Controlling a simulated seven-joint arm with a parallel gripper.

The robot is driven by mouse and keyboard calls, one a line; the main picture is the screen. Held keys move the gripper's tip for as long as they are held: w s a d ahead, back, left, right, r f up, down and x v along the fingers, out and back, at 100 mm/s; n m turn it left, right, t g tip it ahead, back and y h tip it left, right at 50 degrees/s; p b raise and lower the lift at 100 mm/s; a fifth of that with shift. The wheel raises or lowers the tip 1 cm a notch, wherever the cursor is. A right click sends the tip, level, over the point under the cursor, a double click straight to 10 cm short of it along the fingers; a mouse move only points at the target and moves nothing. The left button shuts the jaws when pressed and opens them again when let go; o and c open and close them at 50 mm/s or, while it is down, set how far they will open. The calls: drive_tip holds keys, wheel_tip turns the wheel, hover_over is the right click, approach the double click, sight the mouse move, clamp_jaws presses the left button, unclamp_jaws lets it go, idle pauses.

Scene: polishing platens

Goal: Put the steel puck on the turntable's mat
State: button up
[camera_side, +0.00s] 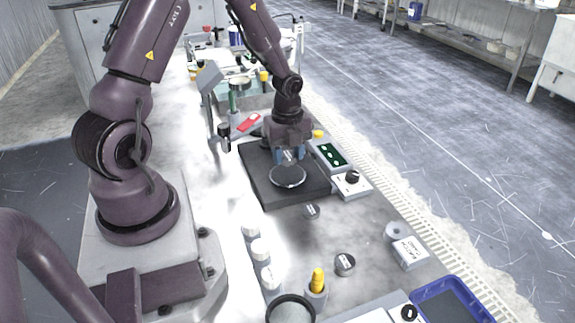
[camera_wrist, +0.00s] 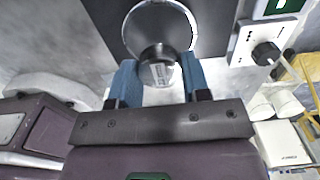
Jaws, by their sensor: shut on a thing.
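My gripper (camera_side: 289,156) is over the turntable, pointing down, with two blue fingers. In the wrist view, the fingers (camera_wrist: 158,80) are shut on the steel puck (camera_wrist: 159,70), a short dark-sided cylinder with a pale label. The puck shows only as a small silvery bit between the fingers in the side view. The turntable's round grey mat (camera_side: 288,178) with a bright rim lies on a black square base (camera_side: 262,184); in the wrist view the mat (camera_wrist: 155,25) is partly behind the puck. I cannot tell whether the puck touches the mat.
A control box with a black knob (camera_side: 351,184) and a green-panel box (camera_side: 331,155) adjoin the base on the right. Two other short cylinders (camera_side: 311,212) (camera_side: 345,264) stand in front. White-capped bottles (camera_side: 260,249) stand nearer, and a blue tray (camera_side: 440,287) sits front right.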

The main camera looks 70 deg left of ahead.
sight(288, 174)
drive_tip(key=shift+f, duration=1.7)
drive_tip(key=o, duration=1.1)
drive_tip(key=shift+f, duration=0.15)
drive_tip(key=shift+c, duration=0.2)
